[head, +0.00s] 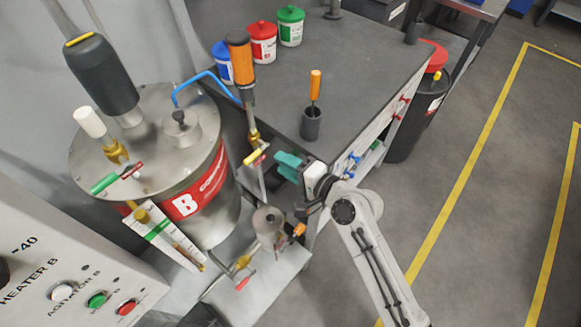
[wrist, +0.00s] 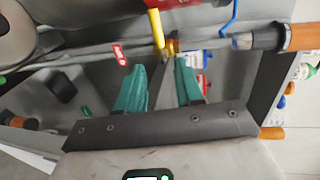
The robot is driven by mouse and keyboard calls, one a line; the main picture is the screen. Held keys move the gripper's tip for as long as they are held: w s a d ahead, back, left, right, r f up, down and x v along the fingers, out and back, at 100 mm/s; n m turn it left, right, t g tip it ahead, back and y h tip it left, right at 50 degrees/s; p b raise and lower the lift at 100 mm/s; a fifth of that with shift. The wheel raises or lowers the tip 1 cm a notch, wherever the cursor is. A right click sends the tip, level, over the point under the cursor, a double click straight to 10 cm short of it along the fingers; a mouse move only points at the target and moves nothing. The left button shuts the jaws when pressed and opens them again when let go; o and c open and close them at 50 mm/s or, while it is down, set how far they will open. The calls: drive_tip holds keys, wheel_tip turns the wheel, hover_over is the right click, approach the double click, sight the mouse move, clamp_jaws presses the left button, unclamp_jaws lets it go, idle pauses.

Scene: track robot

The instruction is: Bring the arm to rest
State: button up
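My arm (head: 368,255) reaches up from the lower right in the head view, beside the dark bench's front corner. My gripper (head: 284,163) has teal fingers pointing left, toward the vertical pipe below the orange-handled piece (head: 240,60). In the wrist view my gripper (wrist: 160,80) has its two teal fingers spread apart, with nothing seen held between them. A yellow valve handle (wrist: 156,28) and brass fitting show beyond the fingertips. Whether the fingers touch anything is not clear.
A steel tank (head: 205,215) marked B stands left, and a control panel (head: 70,265) is lower left. The bench (head: 350,75) carries blue, red and green-lidded tubs (head: 290,28) and an orange-handled tool in a dark cup (head: 311,124). Open floor (head: 480,190) lies right.

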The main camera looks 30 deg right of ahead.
drive_tip(key=shift+s+d+r, duration=0.15)
drive_tip(key=shift+s+d, duration=0.05)
drive_tip(key=shift+s, duration=0.45)
drive_tip(key=s+f+n+g+h, duration=0.1)
drive_tip(key=s+f+n+g, duration=0.35)
drive_tip(key=s, duration=0.25)
drive_tip(key=s+f+n+g, duration=0.3)
drive_tip(key=s+n+g, duration=0.1)
drive_tip(key=s+n, duration=0.15)
drive_tip(key=s+d+n+g+h, duration=0.2)
drive_tip(key=s, duration=0.5)
drive_tip(key=s+d+n+g+h, duration=0.2)
drive_tip(key=s+d+g, duration=0.1)
drive_tip(key=s, duration=0.5)
drive_tip(key=shift+r, duration=0.25)
drive_tip(key=shift+w+g, duration=0.1)
drive_tip(key=shift+g, duration=0.15)
drive_tip(key=shift+c, duration=0.3)
